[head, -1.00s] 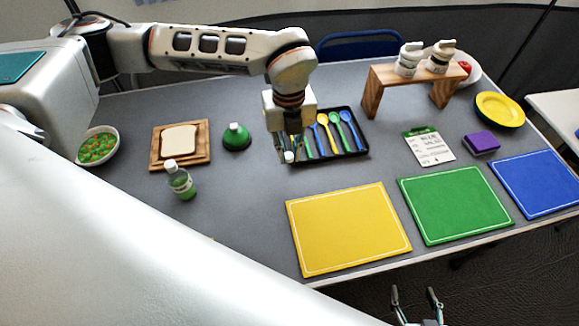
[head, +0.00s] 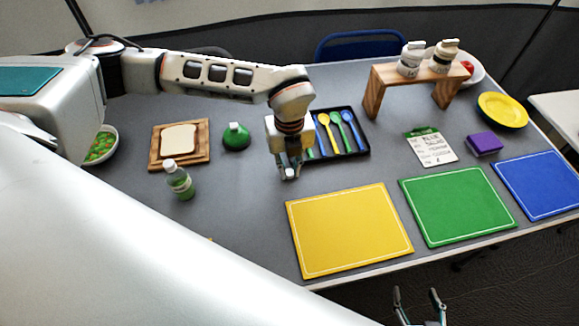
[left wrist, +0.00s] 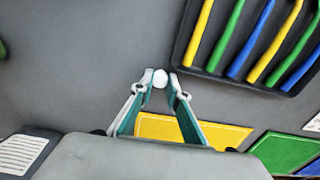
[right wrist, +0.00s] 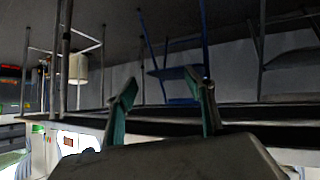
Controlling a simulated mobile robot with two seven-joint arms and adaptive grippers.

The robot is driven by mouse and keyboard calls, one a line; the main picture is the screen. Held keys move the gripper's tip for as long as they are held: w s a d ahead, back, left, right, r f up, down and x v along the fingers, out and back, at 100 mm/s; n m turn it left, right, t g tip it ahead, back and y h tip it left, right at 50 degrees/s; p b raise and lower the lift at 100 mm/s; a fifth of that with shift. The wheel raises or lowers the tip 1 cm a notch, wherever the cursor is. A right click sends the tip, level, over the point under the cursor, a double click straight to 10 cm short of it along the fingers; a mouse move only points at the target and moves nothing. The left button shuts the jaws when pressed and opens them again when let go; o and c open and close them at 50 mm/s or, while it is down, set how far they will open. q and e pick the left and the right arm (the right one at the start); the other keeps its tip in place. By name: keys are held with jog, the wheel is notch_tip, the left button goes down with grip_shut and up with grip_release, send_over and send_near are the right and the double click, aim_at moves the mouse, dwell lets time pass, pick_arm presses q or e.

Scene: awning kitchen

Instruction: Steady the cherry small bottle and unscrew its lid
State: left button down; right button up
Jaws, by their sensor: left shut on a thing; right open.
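My left gripper (head: 289,174) points down at the table between the spoon tray and the yellow mat. In the left wrist view, its fingertips (left wrist: 160,82) are shut on a small white round lid (left wrist: 160,77), seen from above. I take this to be the cherry small bottle's lid; the bottle's body is hidden, so its colour cannot be seen. My right gripper (head: 420,306) is open and empty beyond the table's front edge; the right wrist view shows its parted fingers (right wrist: 165,90) with nothing between them.
A black tray of coloured spoons (head: 361,140) lies right behind the left gripper. The yellow mat (head: 349,230) is in front. A green bottle (head: 178,181), a squat green bottle (head: 236,138) and a bread board (head: 156,160) stand left. Table between green bottle and yellow mat is clear.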

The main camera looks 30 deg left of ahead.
aim_at(289, 172)
pick_arm(q)
jog(key=c, duration=2)
grip_release()
jog(key=shift+f, duration=0.1)
jog(key=shift+o, duration=0.2)
notch_tip(289, 172, up, 12)
jog(key=p, duration=0.1)
jog(key=shift+r, duration=0.2)
